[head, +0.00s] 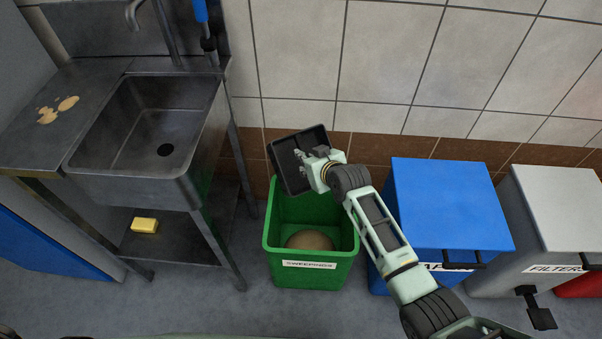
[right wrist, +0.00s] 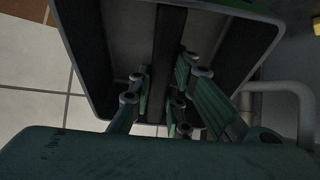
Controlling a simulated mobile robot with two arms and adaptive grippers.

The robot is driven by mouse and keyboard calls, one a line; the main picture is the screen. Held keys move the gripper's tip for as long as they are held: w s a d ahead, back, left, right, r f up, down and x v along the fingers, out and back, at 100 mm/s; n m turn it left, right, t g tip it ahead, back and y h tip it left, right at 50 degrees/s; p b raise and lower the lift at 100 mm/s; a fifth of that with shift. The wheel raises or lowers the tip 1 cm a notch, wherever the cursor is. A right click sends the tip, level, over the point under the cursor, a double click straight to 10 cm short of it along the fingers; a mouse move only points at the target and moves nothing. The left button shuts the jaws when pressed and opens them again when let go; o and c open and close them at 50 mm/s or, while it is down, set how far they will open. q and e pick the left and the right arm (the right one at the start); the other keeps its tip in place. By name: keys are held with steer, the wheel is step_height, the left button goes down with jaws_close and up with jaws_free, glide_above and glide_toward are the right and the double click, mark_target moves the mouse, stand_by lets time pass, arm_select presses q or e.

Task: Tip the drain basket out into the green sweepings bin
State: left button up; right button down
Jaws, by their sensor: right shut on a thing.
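The dark drain basket (head: 287,172) is held in my right gripper (head: 308,167) at the back left edge of the green sweepings bin. The basket is tilted, with one broad face towards the head view. In the right wrist view the basket (right wrist: 110,35) fills the upper middle, and the fingers of my right gripper (right wrist: 160,98) are closed on its middle part. The green sweepings bin (head: 285,278) stands open on the floor, with a label on its front. A rounded brown mass (head: 309,240) lies inside it. I cannot tell whether anything is left in the basket. My left gripper is out of view.
A steel sink (head: 150,125) stands at the left, with food-like scraps (head: 57,109) on its drainboard and a yellow sponge (head: 145,225) on its lower shelf. A blue lidded bin (head: 447,205) and a grey bin (head: 560,205) stand at the right. A tiled wall is behind.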

steer(key=r+g+p, duration=0.1)
steer(key=p, duration=0.1)
steer(key=r+g+h+p, duration=0.1)
steer(key=p, duration=0.2)
steer(key=shift+w+a+r+g+h, duration=0.1)
steer(key=shift+w+r+g+h, duration=0.1)
steer(key=shift+r+g+h, duration=0.15)
steer(key=shift+g+h, duration=0.25)
steer(key=shift+g, duration=0.2)
steer(key=shift+f+g, duration=0.15)
steer(key=shift+g, duration=0.35)
steer(key=shift+g+h, duration=0.4)
steer(key=shift+h, duration=0.1)
steer(key=shift+g+b, duration=0.3)
steer(key=shift+b, duration=0.5)
steer(key=shift+s, duration=0.1)
steer(key=shift+r+h, duration=0.2)
steer(key=shift+h, duration=0.1)
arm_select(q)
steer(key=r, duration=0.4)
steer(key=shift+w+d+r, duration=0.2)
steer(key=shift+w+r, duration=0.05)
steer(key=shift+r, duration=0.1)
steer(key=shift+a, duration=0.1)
arm_select(e)
steer(key=shift+r, duration=0.1)
